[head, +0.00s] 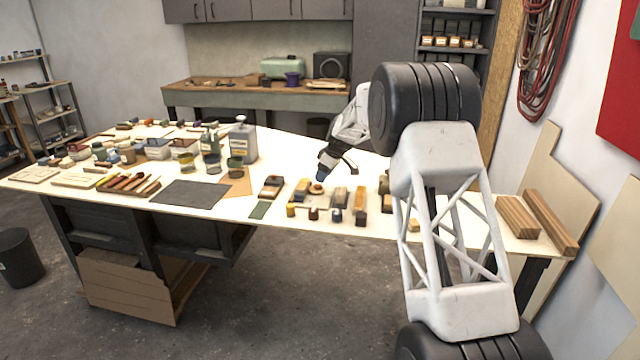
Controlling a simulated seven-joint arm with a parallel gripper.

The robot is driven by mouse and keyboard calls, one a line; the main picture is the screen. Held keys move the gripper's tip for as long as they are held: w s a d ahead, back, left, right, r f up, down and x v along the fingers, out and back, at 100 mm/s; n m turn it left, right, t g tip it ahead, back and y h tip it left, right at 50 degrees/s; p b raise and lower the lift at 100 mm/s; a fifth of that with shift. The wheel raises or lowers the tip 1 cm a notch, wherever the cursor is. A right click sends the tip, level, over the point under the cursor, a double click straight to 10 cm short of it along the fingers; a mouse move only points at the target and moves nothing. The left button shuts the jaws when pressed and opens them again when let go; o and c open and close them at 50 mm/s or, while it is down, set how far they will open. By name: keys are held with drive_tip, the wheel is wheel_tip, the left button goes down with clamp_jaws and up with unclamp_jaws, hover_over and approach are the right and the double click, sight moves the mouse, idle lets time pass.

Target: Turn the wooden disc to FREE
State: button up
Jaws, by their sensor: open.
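My gripper (336,172) is in the middle of the head view, over the right part of the long white-topped table (330,140). It points down, with its dark fingers apart and nothing seen between them. Just below it to the left is a small round brown piece (316,188) on a block, which may be the wooden disc. It is too small to tell its marking or which way it is turned. I cannot tell whether a finger touches it. My arm hides part of the table's right side.
Several small blocks and a dark block on a base (271,187) stand close around the gripper. A grey can (243,140), jars and a tray of sticks (129,184) are further left. Wooden bars (550,222) lie at the right end. A dark mat (190,193) lies flat.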

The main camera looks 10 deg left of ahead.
sight(319, 185)
drive_tip(key=shift+x, duration=2.25)
drive_tip(key=shift+c, duration=0.3)
drive_tip(key=c, duration=0.9)
drive_tip(key=shift+o, duration=0.2)
